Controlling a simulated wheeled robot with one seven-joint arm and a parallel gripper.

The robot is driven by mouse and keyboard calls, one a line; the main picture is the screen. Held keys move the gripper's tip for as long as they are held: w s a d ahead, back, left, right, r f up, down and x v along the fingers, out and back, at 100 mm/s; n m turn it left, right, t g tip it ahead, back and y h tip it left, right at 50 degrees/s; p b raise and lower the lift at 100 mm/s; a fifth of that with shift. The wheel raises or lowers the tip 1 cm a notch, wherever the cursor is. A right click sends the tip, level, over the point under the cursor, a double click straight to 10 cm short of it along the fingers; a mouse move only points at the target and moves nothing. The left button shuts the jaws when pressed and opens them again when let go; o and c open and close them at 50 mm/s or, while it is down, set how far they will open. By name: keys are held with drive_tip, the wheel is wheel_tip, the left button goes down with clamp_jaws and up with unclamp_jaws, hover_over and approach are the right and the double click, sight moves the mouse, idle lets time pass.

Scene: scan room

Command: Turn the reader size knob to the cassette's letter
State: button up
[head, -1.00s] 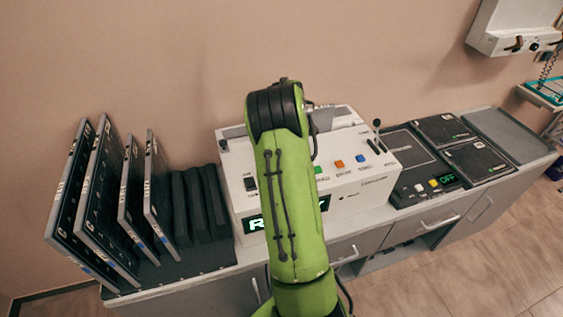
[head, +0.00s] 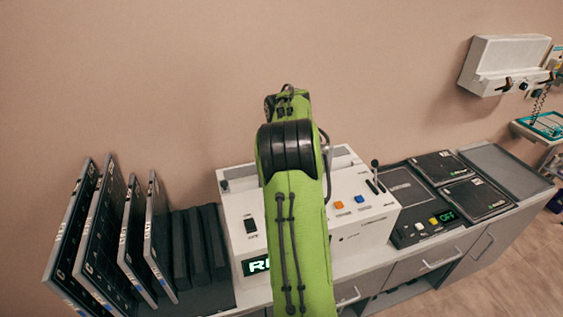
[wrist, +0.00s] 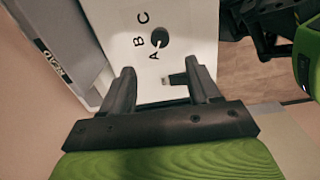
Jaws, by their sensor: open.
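The white reader (head: 360,222) stands on the counter, partly hidden behind my green arm in the head view. Its size knob (wrist: 159,37) shows in the wrist view as a small dark round knob with the letters A, B and C beside it. The knob's pointer direction is too small to tell surely. My gripper (wrist: 157,80) is open and empty, its fingers apart, with the knob just beyond the fingertips and not touched. The cassettes (head: 110,235) stand upright in a rack at the left; I cannot tell which letter is meant.
The reader's front has a lit green display (head: 256,266), partly covered by my arm, and coloured buttons (head: 350,202). A lever (head: 375,170) stands up at its right.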

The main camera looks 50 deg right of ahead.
wheel_tip(320, 180, up, 4)
drive_tip(key=shift+r+p, duration=0.25)
drive_tip(key=shift+p, duration=0.2)
